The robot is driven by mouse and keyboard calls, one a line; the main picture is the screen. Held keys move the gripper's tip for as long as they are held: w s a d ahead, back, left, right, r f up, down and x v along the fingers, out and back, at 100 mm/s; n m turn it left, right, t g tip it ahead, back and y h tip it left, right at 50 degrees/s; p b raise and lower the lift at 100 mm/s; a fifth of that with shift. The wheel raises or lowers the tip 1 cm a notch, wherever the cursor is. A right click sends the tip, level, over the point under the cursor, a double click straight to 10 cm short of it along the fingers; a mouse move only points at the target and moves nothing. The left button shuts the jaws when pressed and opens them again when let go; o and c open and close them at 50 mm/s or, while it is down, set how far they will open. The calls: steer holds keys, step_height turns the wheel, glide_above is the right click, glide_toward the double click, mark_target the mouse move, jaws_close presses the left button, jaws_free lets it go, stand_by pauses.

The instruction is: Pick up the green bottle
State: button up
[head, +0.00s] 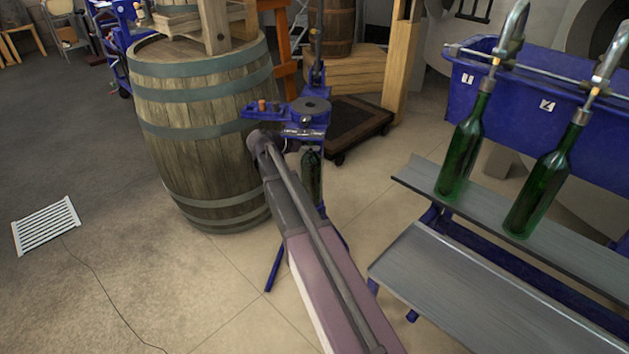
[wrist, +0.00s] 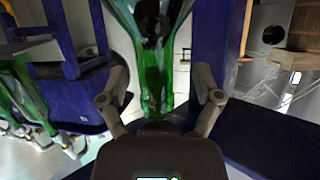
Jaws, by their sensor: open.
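A dark green bottle (head: 312,176) stands upright in a blue stand, partly hidden behind my arm in the head view. In the wrist view a green glass bottle (wrist: 155,80) fills the middle, seen between the two fingers of my gripper (wrist: 160,88). The fingers are open, one on each side of the bottle, with visible gaps; I cannot tell how deep it sits between them. My gripper is not clear in the head view. Two more green bottles, a left one (head: 465,148) and a right one (head: 543,185), stand under filler spouts at the right.
The blue stand (head: 312,122) has a lever and a round plate above the bottle. A large wooden barrel (head: 205,130) is close at its left. A grey metal shelf (head: 470,300) and blue trough (head: 590,125) are at the right.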

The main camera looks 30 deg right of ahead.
steer(key=shift+d+f, duration=0.15)
steer(key=shift+d, duration=0.2)
stand_by(0.3)
jaws_close()
